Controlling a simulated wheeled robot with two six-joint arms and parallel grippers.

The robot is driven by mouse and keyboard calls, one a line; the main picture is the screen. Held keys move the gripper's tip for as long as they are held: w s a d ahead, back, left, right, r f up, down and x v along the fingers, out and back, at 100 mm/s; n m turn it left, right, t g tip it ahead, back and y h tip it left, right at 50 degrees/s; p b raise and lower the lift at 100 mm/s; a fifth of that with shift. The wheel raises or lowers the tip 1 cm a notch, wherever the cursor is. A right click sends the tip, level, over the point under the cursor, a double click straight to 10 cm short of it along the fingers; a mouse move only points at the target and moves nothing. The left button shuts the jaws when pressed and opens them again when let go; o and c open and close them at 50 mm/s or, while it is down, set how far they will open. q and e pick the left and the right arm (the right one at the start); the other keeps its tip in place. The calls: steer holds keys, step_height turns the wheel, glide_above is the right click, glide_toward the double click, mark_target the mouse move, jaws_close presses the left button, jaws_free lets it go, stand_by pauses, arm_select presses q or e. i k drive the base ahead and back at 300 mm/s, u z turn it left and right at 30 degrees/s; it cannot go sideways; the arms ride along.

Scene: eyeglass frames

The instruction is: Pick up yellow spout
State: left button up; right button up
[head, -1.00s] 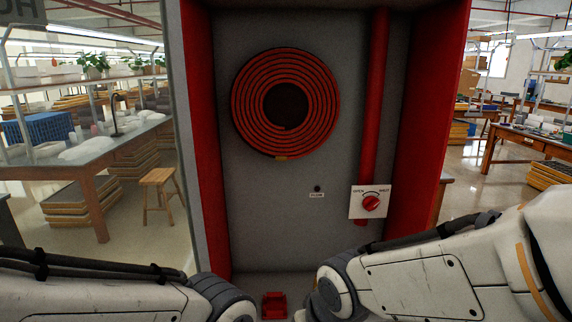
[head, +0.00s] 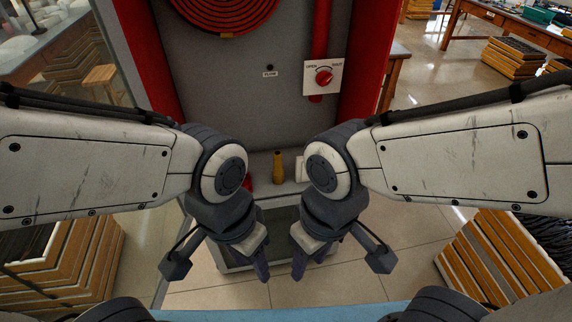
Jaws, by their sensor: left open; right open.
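The yellow spout (head: 279,169) stands upright on the floor ledge of the red and grey hose cabinet, in the gap between my two arms in the head view. My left gripper (head: 263,270) hangs pointing down, in front of the cabinet and nearer to me than the spout. It is open and empty. My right gripper (head: 299,268) also points down close beside it, open and empty. Neither gripper touches the spout.
A red hose coil (head: 215,8) hangs on the cabinet's back wall. A valve panel with a red knob (head: 324,77) is at right. A red object (head: 249,180) and a white object (head: 301,172) flank the spout, partly hidden by my arms. Stacked wooden trays (head: 505,262) stand at right.

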mark_target(278, 173)
steer(key=k, duration=0.4)
steer(key=z, duration=0.4)
steer(key=i, duration=1.5)
steer(key=u, duration=0.7)
